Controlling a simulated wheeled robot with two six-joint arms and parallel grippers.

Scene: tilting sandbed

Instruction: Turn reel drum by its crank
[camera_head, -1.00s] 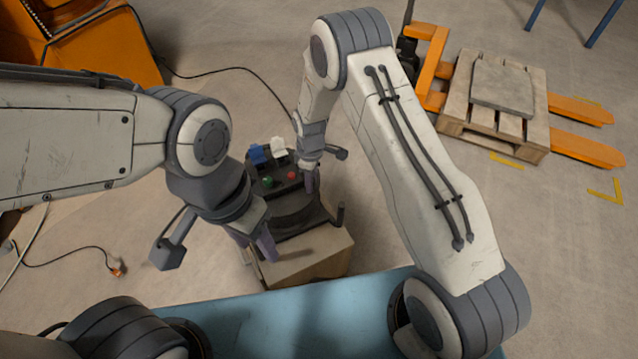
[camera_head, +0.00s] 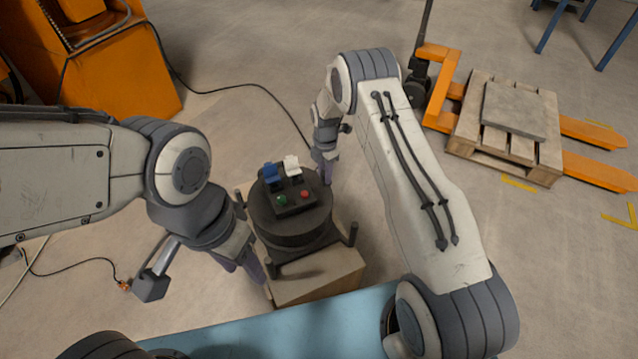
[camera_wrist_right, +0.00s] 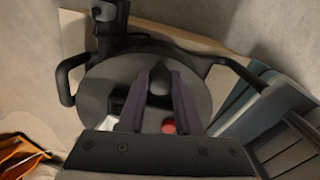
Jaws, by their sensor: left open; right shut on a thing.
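The reel drum (camera_head: 287,232) is a dark round drum on a pale wooden base (camera_head: 318,283), between dark side posts. A small dark panel on top bears a green and a red button, a blue block and a white block. My right gripper (camera_head: 327,176) is at the drum's right far edge. In the right wrist view its fingers (camera_wrist_right: 158,92) are shut on a dark rounded knob (camera_wrist_right: 158,78), seemingly the crank handle, above the drum's grey disc (camera_wrist_right: 202,92). My left gripper (camera_head: 252,268) is open and points down beside the base's left front; its fingertips are partly unclear.
A blue surface (camera_head: 290,325) lies in front of the base. An orange pallet truck (camera_head: 437,85) carries a wooden pallet (camera_head: 468,128) at the right back. An orange machine (camera_head: 110,75) stands at the left back. Cables lie on the otherwise open floor.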

